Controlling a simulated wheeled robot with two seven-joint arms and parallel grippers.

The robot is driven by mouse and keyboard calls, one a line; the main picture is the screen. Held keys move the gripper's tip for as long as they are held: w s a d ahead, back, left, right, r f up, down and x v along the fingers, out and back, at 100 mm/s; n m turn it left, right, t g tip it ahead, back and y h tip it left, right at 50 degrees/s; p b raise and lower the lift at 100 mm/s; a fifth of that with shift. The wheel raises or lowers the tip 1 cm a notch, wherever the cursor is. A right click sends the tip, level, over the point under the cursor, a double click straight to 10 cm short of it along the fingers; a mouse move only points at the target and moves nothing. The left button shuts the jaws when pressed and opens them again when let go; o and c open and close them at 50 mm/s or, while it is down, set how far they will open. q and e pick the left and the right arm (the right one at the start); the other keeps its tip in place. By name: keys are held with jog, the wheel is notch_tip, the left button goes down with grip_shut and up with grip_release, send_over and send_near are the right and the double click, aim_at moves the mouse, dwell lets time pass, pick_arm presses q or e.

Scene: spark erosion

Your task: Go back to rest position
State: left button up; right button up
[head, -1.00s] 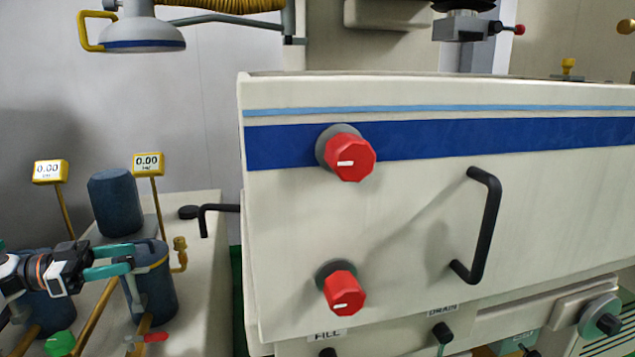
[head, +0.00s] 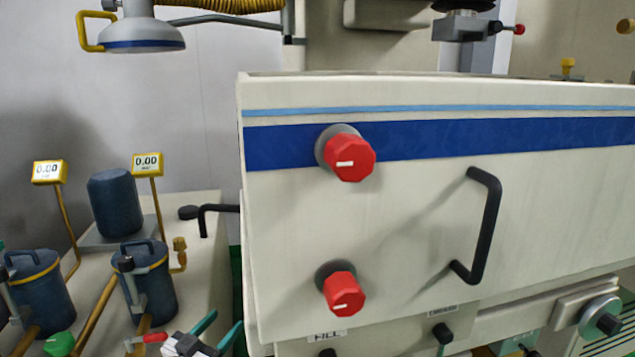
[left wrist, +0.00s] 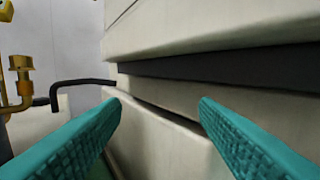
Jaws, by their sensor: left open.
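My left gripper (head: 222,332) shows at the bottom of the head view, left of the machine's front. Its two teal fingers are spread apart with nothing between them. In the left wrist view the same fingers (left wrist: 160,110) are wide apart and empty, with the machine's pale side behind them. My right gripper is not in view.
The white machine (head: 420,230) with two red knobs (head: 349,158) and a black handle (head: 488,225) fills the right. Blue canisters (head: 150,285), brass pipes and yellow gauges (head: 147,164) stand at left. A lamp (head: 142,35) hangs above.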

pick_arm(q)
jog(key=s+f+n+g+y, duration=0.45)
jog(key=s+f+y, duration=0.25)
jog(key=s+f, duration=0.6)
jog(key=s+f+m+g, duration=0.2)
jog(key=s+g, duration=0.7)
jog(key=s, duration=1.3)
notch_tip(320, 180, down, 22)
jog(key=g+p, duration=0.1)
jog(key=p, duration=0.2)
jog(key=s+a+f+g+y+p, duration=0.1)
jog(key=s+a+f+p, duration=0.1)
jog(key=s+f, duration=1.2)
jog(key=s+a, duration=0.1)
jog(key=s, duration=0.2)
jog(key=shift+s+a+f+p, duration=0.15)
jog(key=shift+s+a+p, duration=0.25)
jog(key=shift+g, duration=0.25)
